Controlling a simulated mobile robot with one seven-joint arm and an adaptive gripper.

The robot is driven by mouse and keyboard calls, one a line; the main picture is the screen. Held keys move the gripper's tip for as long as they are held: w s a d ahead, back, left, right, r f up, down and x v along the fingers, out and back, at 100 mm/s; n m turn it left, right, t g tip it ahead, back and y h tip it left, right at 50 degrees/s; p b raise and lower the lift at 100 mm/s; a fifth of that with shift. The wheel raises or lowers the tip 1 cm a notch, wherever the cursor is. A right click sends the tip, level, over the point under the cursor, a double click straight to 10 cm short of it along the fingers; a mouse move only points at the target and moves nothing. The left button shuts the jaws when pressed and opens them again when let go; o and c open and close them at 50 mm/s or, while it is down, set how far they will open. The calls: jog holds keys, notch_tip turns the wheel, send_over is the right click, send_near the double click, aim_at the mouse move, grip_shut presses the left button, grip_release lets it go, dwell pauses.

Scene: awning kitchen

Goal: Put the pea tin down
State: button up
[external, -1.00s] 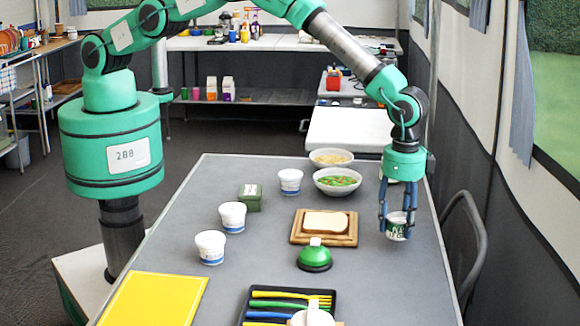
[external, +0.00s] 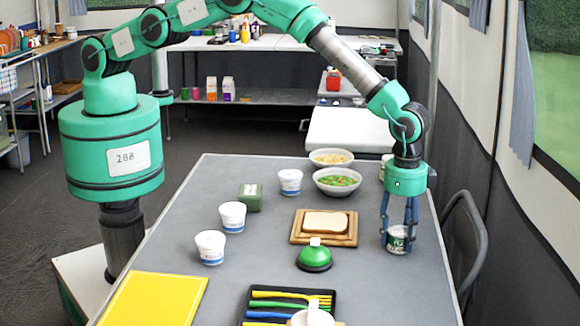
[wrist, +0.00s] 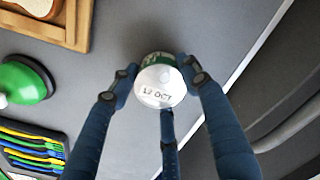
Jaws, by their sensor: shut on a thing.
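The pea tin (external: 396,242) is a small white and green can. It is upright near the right edge of the grey table (external: 270,225), right of the bread board. My gripper (external: 399,236) points down with its blue fingers around the tin and is shut on it. In the wrist view my gripper (wrist: 160,88) has fingers at both sides of the tin and one below. The tin's pale top (wrist: 160,80) there reads something like "OCT". The tin's base is at or very close to the tabletop; I cannot tell whether it touches.
A bread slice on a wooden board (external: 297,239) and a green domed item (external: 315,257) stand to the left. A bowl of vegetables (external: 337,182) is behind. A black cutlery tray (external: 258,303) is in front. Bare table lies around the tin.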

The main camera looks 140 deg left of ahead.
aim_at(401, 231)
dwell(0.3)
jog(key=o, duration=1.3)
jog(key=shift+f, duration=0.1)
jog(key=shift+c, duration=0.2)
notch_tip(401, 231, up, 12)
jog(key=p, duration=0.2)
jog(key=shift+r, duration=0.2)
